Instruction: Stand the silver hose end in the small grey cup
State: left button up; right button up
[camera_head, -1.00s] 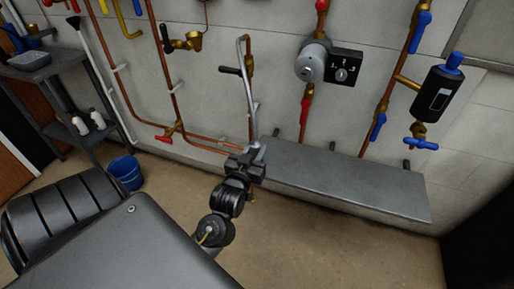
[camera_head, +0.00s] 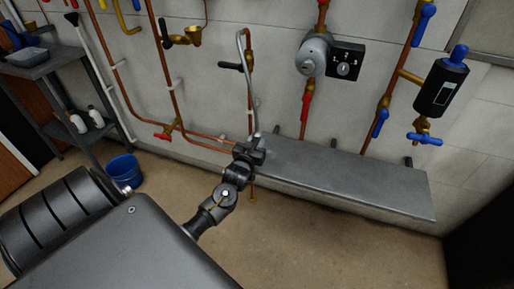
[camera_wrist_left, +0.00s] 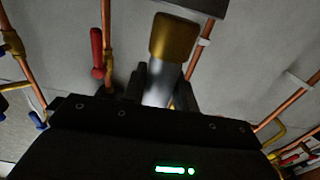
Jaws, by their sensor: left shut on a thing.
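The silver hose (camera_head: 247,85) hangs in a bend from the copper pipe on the wall. My left gripper (camera_head: 252,146) is shut on the hose's lower end, near the left end of the grey ledge. In the left wrist view the silver hose end (camera_wrist_left: 160,90) sits between the dark fingers, with a brass-coloured tip (camera_wrist_left: 175,38) standing out beyond them. The gripper body hides part of it. I cannot make out the small grey cup in either view. My right gripper is not in view.
The grey ledge (camera_head: 345,178) along the wall looks bare. Copper pipes, a round pump (camera_head: 313,55) and a black canister (camera_head: 441,88) are on the wall above. A blue bucket (camera_head: 124,170) stands on the floor beside a dark shelf rack (camera_head: 85,140) at left.

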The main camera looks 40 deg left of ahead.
pick_arm(q)
jog(key=shift+w+a+f, duration=0.2)
jog(key=shift+w+f, duration=0.05)
jog(key=shift+f, duration=1.7)
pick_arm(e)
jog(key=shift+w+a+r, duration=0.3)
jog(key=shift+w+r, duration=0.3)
pick_arm(q)
jog(key=shift+f+b, duration=0.1)
jog(key=shift+b, duration=0.2)
jog(key=shift+f, duration=0.1)
jog(key=shift+f, duration=0.1)
jog(key=o, duration=1.1)
jog(key=shift+c, duration=0.2)
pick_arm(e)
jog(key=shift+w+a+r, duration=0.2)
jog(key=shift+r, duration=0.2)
